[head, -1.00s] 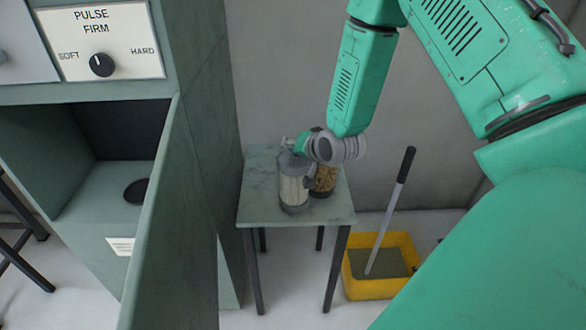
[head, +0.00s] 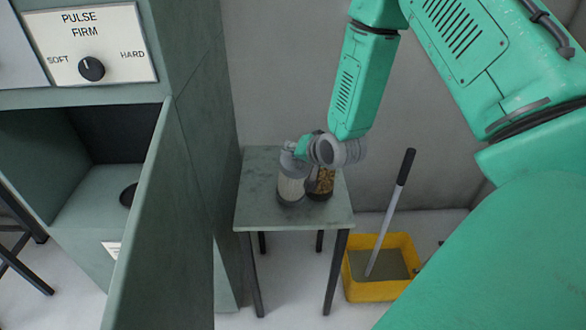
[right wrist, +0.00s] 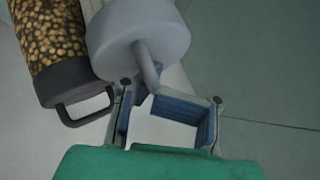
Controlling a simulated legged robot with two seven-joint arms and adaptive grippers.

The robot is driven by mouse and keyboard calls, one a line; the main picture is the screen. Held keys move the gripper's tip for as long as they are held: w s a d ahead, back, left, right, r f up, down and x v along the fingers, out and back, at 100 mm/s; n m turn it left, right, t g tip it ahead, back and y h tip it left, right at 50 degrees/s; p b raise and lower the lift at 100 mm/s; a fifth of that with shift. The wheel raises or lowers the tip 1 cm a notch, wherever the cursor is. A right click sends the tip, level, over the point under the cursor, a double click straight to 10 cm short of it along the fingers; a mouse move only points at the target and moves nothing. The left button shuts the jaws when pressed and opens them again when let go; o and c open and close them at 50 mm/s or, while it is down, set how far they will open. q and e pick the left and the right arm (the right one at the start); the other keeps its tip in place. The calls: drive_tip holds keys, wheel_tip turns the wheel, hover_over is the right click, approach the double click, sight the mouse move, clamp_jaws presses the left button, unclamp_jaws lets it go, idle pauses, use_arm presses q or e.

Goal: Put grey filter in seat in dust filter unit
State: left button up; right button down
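The grey filter (head: 290,188), a pale canister with a grey cap, stands on the small table. In the right wrist view its cap (right wrist: 138,38) has a bar-like handle (right wrist: 148,66) pointing at my right gripper. My right gripper (head: 297,150) is at the top of the filter. In the right wrist view the gripper (right wrist: 168,108) is open, its blue-lined fingers apart. The handle's end is at its mouth, nearer the left finger; contact is unclear. The dust filter unit (head: 190,130) is at left, door open, with a dark round seat (head: 128,194) inside. My left gripper is out of view.
A second canister with brown-yellow granules (head: 321,182) stands close right of the grey filter; its dark handle (right wrist: 86,108) shows in the right wrist view. The open door (head: 150,220) stands between seat and table (head: 250,215). A yellow bucket (head: 382,288) is on the floor.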

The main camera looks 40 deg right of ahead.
drive_tip(key=shift+d, duration=0.15)
drive_tip(key=shift+r, duration=0.25)
wheel_tip(320, 180, up, 10)
drive_tip(key=shift+f+p, duration=0.25)
drive_tip(key=shift+p, duration=0.1)
drive_tip(key=shift+w+a+r, duration=0.1)
drive_tip(key=shift+w+a, duration=0.1)
drive_tip(key=shift+a, duration=0.05)
